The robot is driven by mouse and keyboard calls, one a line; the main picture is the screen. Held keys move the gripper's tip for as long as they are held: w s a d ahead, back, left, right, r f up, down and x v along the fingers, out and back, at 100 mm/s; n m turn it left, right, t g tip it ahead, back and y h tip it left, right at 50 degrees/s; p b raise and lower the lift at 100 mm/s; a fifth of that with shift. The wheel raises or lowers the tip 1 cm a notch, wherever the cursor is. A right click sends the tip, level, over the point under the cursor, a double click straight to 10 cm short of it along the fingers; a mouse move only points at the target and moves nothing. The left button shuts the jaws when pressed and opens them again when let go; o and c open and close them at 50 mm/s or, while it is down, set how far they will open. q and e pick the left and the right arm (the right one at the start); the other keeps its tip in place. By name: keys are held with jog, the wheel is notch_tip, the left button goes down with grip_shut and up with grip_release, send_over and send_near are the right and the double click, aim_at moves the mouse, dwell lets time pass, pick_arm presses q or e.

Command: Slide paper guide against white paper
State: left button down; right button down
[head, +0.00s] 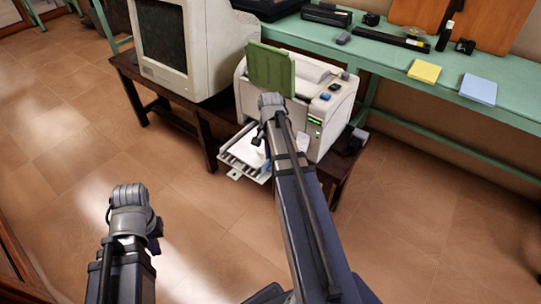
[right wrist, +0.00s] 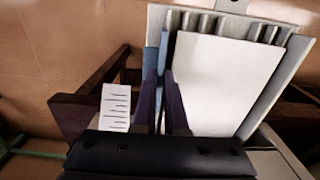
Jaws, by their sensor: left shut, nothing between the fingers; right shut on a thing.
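The printer's pull-out tray (right wrist: 283,60) holds white paper (right wrist: 225,80); the tray also shows in the head view (head: 242,158), partly behind my right arm. The blue paper guide (right wrist: 163,48) stands upright along the paper's left side in the right wrist view. My right gripper (right wrist: 161,80) is shut on the guide. Near the far end, a narrow gap shows between guide and paper; nearer, my fingers hide the edge. The right gripper (head: 258,140) is over the tray in the head view. My left gripper (head: 154,238) is shut and empty, low at left, away from the tray.
The printer (head: 300,110) stands on a dark wooden table (head: 203,130) beside an old monitor (head: 183,45). A green bench (head: 400,65) with notepads and tools runs behind. A white lined label (right wrist: 115,106) is left of my fingers. The floor in front is clear.

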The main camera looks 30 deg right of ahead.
dwell(0.3)
jog(key=shift+w+a, duration=0.2)
jog(key=shift+w, duration=0.4)
jog(key=shift+w+a, duration=0.2)
jog(key=shift+w, duration=0.4)
jog(key=c, duration=1)
grip_release()
jog(key=shift+s, duration=0.1)
jog(key=shift+o, duration=0.2)
notch_tip(320, 180, up, 8)
jog(key=p, duration=0.7)
jog(key=shift+p, duration=0.4)
jog(key=shift+f, duration=0.15)
